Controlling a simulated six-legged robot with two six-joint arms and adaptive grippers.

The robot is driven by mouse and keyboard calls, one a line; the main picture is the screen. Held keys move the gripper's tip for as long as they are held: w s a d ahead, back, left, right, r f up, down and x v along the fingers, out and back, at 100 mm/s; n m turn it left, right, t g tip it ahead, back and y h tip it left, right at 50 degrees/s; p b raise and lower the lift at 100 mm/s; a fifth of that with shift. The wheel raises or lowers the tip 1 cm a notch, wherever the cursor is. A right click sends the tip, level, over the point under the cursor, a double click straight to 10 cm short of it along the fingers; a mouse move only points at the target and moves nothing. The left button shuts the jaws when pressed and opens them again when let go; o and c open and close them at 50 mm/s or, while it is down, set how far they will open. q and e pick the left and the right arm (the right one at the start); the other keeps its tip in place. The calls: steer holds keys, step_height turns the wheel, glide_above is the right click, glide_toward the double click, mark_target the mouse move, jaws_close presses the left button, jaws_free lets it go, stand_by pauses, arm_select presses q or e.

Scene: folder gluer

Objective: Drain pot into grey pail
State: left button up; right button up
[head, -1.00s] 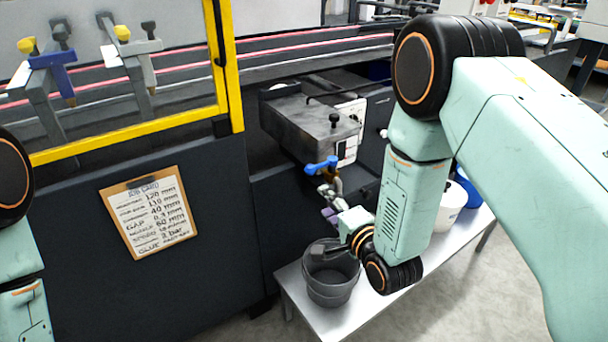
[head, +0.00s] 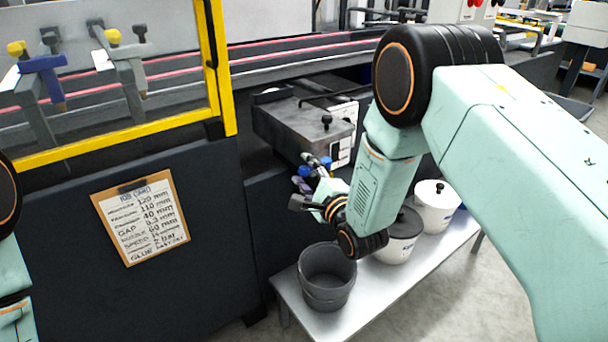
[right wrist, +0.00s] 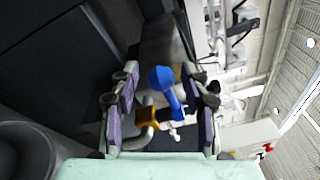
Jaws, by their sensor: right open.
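The glue pot (head: 300,125) is a grey metal box with a black knob on its lid, mounted on the machine's side. Its blue tap handle (head: 304,171) is largely covered by my right gripper (head: 309,182) in the head view. In the right wrist view, the blue handle (right wrist: 165,85) and a brass-coloured valve body (right wrist: 147,116) lie between the open fingers of my right gripper (right wrist: 162,93). I cannot tell whether a finger touches the handle. The grey pail (head: 327,292) stands upright on the bench below the tap. My left gripper is out of view.
A steel bench (head: 385,282) carries the pail, a white tub with a dark lid (head: 396,248) and another white tub (head: 434,213) with a black knob. The dark machine panel (head: 205,275) holds a job card (head: 141,216) to the left.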

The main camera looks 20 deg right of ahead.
steer(key=shift+w+a+r, duration=0.1)
steer(key=shift+w+r, duration=0.05)
steer(key=shift+w, duration=0.05)
steer(key=shift+c, duration=0.3)
jaws_close()
stand_by(0.5)
